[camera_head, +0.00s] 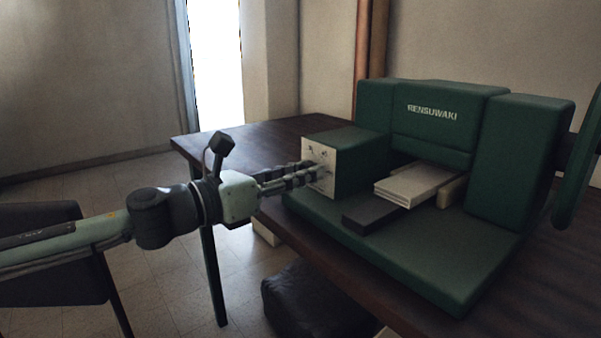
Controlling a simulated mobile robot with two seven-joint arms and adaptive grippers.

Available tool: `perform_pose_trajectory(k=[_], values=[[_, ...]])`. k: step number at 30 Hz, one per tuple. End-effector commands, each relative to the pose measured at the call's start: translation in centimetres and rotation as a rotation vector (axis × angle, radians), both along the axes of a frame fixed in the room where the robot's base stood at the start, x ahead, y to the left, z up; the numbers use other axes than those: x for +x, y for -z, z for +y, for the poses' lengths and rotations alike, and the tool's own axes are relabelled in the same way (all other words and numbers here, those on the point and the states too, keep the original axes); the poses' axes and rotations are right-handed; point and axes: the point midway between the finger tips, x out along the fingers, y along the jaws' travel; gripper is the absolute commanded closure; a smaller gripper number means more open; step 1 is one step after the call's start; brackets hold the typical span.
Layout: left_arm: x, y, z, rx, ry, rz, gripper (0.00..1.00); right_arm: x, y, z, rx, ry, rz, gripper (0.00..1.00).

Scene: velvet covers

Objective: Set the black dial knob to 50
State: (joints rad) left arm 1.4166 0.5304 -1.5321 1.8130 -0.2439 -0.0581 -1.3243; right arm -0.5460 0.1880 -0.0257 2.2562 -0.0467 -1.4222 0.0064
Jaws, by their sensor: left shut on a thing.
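A green box with a white front panel (327,157) stands at the left end of a green padded unit. The panel carries small dark marks or parts near its top, too small to read. My left gripper (318,174) reaches in from the left, its fingers level against the lower part of this panel. It is shut on the black dial knob, which the fingers hide almost wholly. The knob's pointer and any scale around it cannot be read. My right gripper is not in view.
The green unit (437,255) lettered "RENSUWAKI" rests on a dark wooden table (252,141). A pale flat block (412,187) and a dark slab (371,212) lie in front of its backrest. A dark chair (50,260) is at lower left. The table's back left is clear.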

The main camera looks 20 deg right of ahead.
Motion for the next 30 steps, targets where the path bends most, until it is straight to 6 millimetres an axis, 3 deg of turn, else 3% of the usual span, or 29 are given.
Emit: perform_pose_trajectory(k=[1, 6, 17, 30], values=[[0.0, 0.0, 0.0, 0.001, 0.0, -0.002, 0.71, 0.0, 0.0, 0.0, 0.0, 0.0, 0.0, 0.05], [0.0, 0.0, 0.0, 0.0, 0.0, -0.001, 0.52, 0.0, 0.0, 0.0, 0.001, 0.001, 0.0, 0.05], [-0.1, 0.0, 0.6, 0.0, -0.001, 0.001, 0.52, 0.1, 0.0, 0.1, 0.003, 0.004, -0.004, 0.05], [-3.0, 0.1, 8.6, 0.0, -0.003, 0.001, 0.52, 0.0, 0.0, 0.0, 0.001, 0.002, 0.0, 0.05]])
